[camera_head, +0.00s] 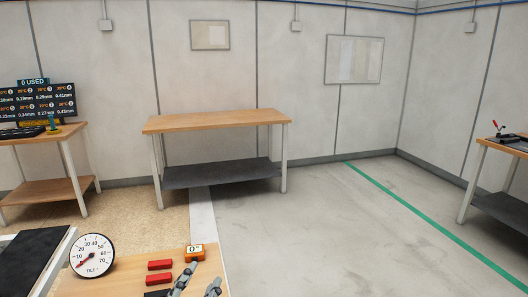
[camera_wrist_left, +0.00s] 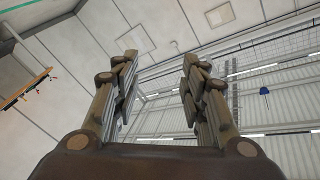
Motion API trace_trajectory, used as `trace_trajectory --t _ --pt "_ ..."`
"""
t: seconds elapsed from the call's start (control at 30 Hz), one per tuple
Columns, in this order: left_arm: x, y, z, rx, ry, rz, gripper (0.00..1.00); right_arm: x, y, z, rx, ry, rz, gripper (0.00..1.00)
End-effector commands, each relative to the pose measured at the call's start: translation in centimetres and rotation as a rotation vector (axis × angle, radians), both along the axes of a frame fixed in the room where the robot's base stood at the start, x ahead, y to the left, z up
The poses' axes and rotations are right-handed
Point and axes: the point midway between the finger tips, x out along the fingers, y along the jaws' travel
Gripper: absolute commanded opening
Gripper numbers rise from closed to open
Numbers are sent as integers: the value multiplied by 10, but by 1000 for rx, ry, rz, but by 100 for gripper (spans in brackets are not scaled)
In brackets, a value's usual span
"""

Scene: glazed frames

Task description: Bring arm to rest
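My left gripper (camera_head: 201,278) shows at the bottom edge of the head view, its two grey fingers pointing up over the near wooden table. In the left wrist view the left gripper (camera_wrist_left: 158,60) is open, with its fingers well apart and nothing between them. That view looks up at wall and ceiling. The rest of my left arm is cut off by the frame. My right gripper is in neither view.
The near wooden table (camera_head: 112,288) carries a tilt dial (camera_head: 92,256), red blocks (camera_head: 160,265) and an orange display (camera_head: 195,252) close to the left gripper. An empty workbench (camera_head: 215,121) stands at the back wall. Floor (camera_head: 330,230) to the right is clear.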

Motion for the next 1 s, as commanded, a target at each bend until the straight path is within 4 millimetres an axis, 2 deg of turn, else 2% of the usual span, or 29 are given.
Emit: trace_trajectory --t 0.03,0.1,0.2,0.3,0.4,0.5,0.67,0.87,1.0 --pt "-11 17 -36 -52 137 55 40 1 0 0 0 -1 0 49" --pt "-32 36 -82 -113 321 123 40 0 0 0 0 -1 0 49" --pt "-72 55 -139 -185 566 205 40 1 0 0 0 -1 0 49" --pt "-115 65 -180 -235 768 264 40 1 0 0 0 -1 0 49" --pt "-155 70 -208 -271 932 307 40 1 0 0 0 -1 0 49" --pt "-193 72 -228 -298 1073 341 40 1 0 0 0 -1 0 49" --pt "-252 73 -249 -333 1281 384 40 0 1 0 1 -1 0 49" --pt "-237 70 -307 -322 1297 386 40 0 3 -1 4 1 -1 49" --pt "-233 69 -357 -316 1316 387 40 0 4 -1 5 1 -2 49"
